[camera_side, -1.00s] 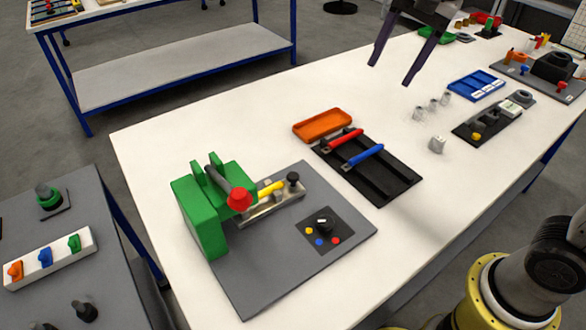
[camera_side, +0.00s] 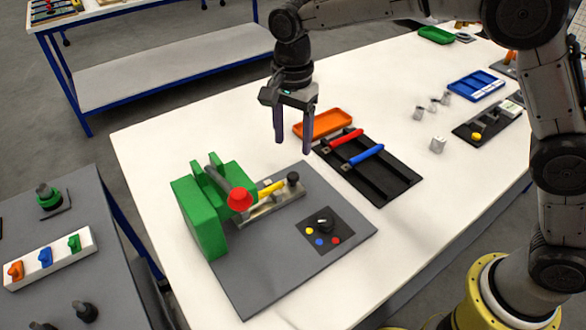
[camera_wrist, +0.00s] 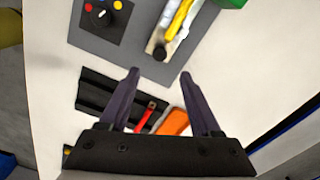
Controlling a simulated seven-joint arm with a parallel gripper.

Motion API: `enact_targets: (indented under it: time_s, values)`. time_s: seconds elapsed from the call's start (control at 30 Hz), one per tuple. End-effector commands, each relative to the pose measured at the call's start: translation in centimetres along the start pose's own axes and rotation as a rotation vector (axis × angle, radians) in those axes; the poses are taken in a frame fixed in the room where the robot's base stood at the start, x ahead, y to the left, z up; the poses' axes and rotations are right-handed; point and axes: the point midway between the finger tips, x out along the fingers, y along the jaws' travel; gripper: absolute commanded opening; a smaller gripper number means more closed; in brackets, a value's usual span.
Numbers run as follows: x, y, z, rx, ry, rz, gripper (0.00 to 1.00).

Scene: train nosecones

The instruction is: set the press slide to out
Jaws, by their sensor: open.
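The green press (camera_side: 203,212) stands on a grey base plate (camera_side: 255,290) and has a dark lever with a red knob (camera_side: 240,199). Its metal slide (camera_side: 262,211) carries a yellow piece (camera_side: 272,187) and ends in a black knob (camera_side: 292,179). The slide's outer end sticks out to the right of the press. In the wrist view the slide (camera_wrist: 172,32) and its knob (camera_wrist: 157,50) show at the top, ahead of the fingertips. My gripper (camera_side: 293,146) is open and empty, pointing down, above and behind the slide's knob. I cannot tell its exact height.
A dial panel (camera_side: 324,231) with coloured dots sits on the plate's right. A black rack (camera_side: 370,172) with a red handle and a blue handle (camera_side: 365,155) lies to the right, and an orange tray (camera_side: 325,124) behind. Small grey parts (camera_side: 437,144) stand farther right.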

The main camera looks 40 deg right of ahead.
Motion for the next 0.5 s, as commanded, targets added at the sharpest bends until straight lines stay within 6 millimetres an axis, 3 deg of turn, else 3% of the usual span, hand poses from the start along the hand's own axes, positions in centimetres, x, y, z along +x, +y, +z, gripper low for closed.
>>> enact_targets:
  time_s: [0.2,0.5]
  values:
    - [4.5,0.1,0.0,0.000,0.000,0.006,0.64]
    - [8.5,0.1,0.0,0.000,0.000,0.002,0.64]
